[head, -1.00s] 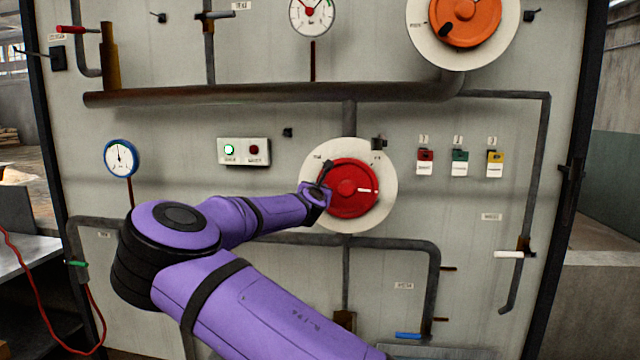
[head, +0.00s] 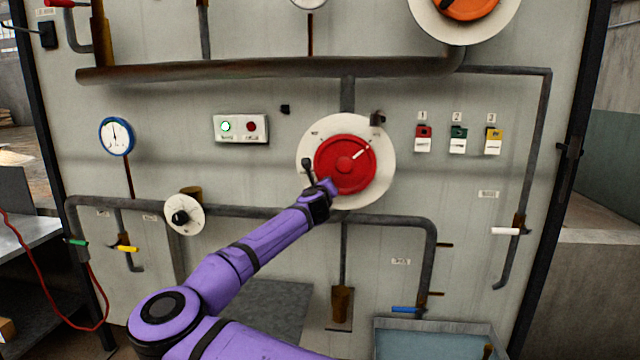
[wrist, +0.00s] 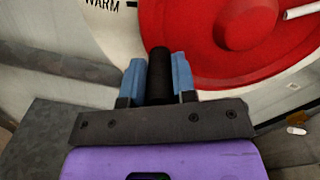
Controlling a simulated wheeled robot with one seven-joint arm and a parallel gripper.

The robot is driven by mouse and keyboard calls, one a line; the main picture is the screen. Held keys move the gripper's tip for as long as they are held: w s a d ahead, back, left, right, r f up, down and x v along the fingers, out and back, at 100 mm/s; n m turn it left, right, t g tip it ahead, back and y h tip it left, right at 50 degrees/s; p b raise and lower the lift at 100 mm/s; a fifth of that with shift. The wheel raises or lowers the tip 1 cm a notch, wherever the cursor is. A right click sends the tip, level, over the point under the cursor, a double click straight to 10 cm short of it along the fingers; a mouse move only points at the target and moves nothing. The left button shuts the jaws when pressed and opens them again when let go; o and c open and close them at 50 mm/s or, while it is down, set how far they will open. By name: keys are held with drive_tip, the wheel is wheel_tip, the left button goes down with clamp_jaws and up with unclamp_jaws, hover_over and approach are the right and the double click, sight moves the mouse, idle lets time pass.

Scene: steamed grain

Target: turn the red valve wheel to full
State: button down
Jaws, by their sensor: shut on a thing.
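The red valve wheel (head: 352,178) sits on a round white dial plate (head: 386,182) in the middle of the panel. Its white pointer line (head: 360,153) points to the upper right. My gripper (head: 322,190) is at the wheel's lower left edge. In the wrist view its two blue fingertips (wrist: 160,80) are closed around an upright black handle (wrist: 159,66). The wheel (wrist: 205,45) fills the top right there, and the plate shows the word "WARM" (wrist: 101,4). The head view's plate labels are too small to read.
A black-knobbed dial (head: 184,215) and pipes (head: 270,211) lie left of and below the wheel. A larger orange wheel (head: 468,8) is above right. A tray (head: 440,325) stands at the lower right.

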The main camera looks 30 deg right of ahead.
drive_tip(key=shift+s+d+f+n, duration=0.15)
drive_tip(key=shift+f+n, duration=0.1)
drive_tip(key=shift+n, duration=0.15)
drive_tip(key=c, duration=0.9)
unclamp_jaws()
drive_tip(key=v, duration=1)
drive_tip(key=shift+s+a, duration=0.25)
drive_tip(key=shift+s, duration=0.05)
